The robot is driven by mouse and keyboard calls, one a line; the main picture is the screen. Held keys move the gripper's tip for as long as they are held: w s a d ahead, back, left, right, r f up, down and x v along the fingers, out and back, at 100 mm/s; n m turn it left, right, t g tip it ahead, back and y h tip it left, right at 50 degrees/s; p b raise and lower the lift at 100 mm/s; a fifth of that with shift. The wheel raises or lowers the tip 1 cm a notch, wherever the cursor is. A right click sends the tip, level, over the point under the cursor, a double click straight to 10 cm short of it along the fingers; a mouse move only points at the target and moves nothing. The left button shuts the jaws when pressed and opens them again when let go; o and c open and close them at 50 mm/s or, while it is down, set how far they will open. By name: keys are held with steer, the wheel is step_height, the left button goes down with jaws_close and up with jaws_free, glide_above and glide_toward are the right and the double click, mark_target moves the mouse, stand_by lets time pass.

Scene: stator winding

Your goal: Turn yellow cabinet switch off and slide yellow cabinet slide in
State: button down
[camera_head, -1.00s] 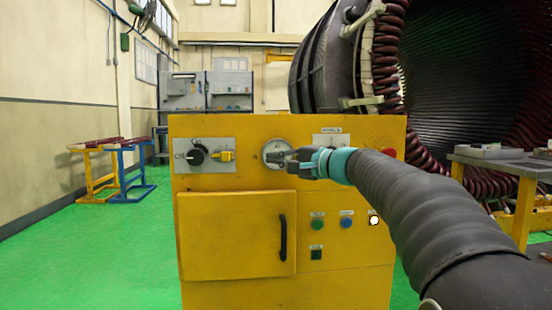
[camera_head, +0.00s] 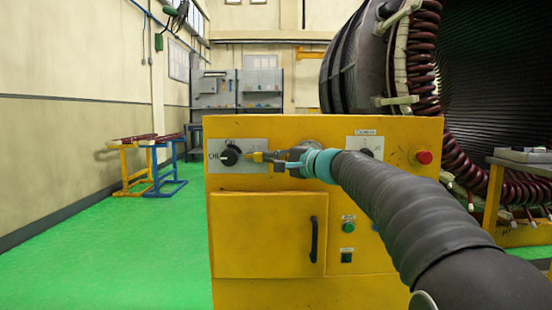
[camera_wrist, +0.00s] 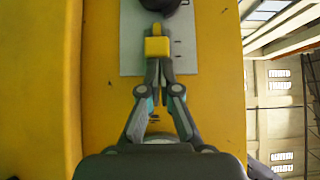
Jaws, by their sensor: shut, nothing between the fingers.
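The yellow cabinet (camera_head: 265,237) stands in front of me. On its upper left, a pale plate carries the black rotary switch knob (camera_head: 230,157) and, to its right, the small yellow slide (camera_head: 257,157). My gripper (camera_head: 274,158) points left at the right end of the slide. In the wrist view, the knob (camera_wrist: 161,4) is cut off at the top edge and the yellow slide block (camera_wrist: 157,46) lies just beyond the closed fingertips (camera_wrist: 158,62). The fingers are shut and empty, touching or very close to the block. I cannot tell which.
A second dial panel (camera_head: 364,146) and a red button (camera_head: 424,157) are right of my gripper. The cabinet door has a black handle (camera_head: 314,239). My arm hides part of the right front. A large stator (camera_head: 490,80) stands behind. Green floor at left is open.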

steer(key=shift+a+b, duration=0.5)
steer(key=shift+a, duration=0.5)
steer(key=d, duration=0.3)
steer(key=d+b, duration=0.1)
steer(key=d, duration=0.1)
steer(key=shift+s+d, duration=0.15)
steer(key=shift+s, duration=0.2)
steer(key=b+v, duration=0.1)
steer(key=v, duration=0.7)
steer(key=shift+s+d, duration=0.2)
steer(key=shift+s, duration=0.15)
